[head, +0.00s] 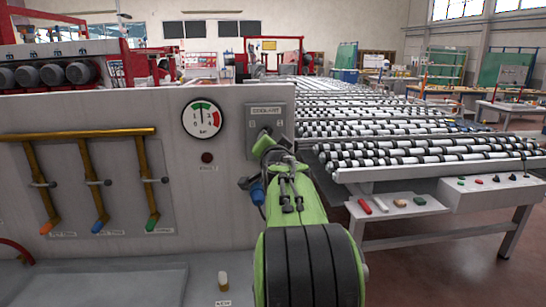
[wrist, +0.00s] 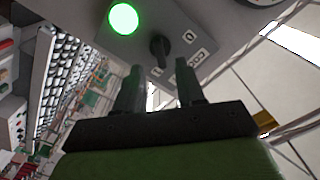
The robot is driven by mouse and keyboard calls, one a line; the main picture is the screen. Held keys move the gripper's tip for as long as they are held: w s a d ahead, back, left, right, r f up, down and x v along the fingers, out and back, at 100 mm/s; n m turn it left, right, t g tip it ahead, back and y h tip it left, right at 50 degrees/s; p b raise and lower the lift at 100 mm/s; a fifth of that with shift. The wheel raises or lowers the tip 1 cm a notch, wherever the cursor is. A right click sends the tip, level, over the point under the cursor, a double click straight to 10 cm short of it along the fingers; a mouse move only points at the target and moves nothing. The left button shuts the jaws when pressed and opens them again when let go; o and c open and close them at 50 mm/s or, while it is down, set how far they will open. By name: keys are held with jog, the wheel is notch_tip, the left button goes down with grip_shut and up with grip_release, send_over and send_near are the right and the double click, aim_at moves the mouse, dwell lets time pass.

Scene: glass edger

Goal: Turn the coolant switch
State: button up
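The coolant switch is a black rotary knob (wrist: 160,46) on a grey plate (wrist: 140,28) in the wrist view. A lit green lamp (wrist: 123,18) and small white labels sit on the same plate. In the head view the plate, marked COOLANT (head: 266,112), is on the right end of the grey panel, and my green arm covers the knob. My gripper (wrist: 160,78) points at the knob with its two dark fingers apart and nothing between them. The knob lies just beyond the fingertips, roughly in line with the gap. Contact is not visible.
A pressure gauge (head: 203,118) and a dark red lamp (head: 207,157) sit left of the plate. Brass pipes (head: 90,160) with coloured ends are further left. A long roller conveyor (head: 400,125) stands to the right, with a small button box (head: 490,185) at its front.

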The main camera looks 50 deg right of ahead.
jog(key=b+v, duration=0.1)
jog(key=v, duration=0.9)
jog(key=shift+a, duration=0.1)
jog(key=s+a+f+n+g+y+p, duration=0.15)
jog(key=a+f+n+y, duration=0.3)
jog(key=a, duration=0.55)
jog(key=s+a+f+n+g+y, duration=0.15)
jog(key=a+f+n+y, duration=0.3)
jog(key=a, duration=0.55)
jog(key=s+a+f+n+g+y, duration=0.1)
jog(key=s+a+f+n+g, duration=0.1)
jog(key=s+a+f, duration=0.3)
jog(key=s+a+f+n+g+y+p, duration=0.1)
jog(key=s+a+f+n+g, duration=0.2)
jog(key=s, duration=0.7)
notch_tip(320, 180, down, 3)
jog(key=shift+a+r+n+y, duration=0.15)
jog(key=shift+a+n+y, duration=0.15)
jog(key=shift+a+n, duration=0.9)
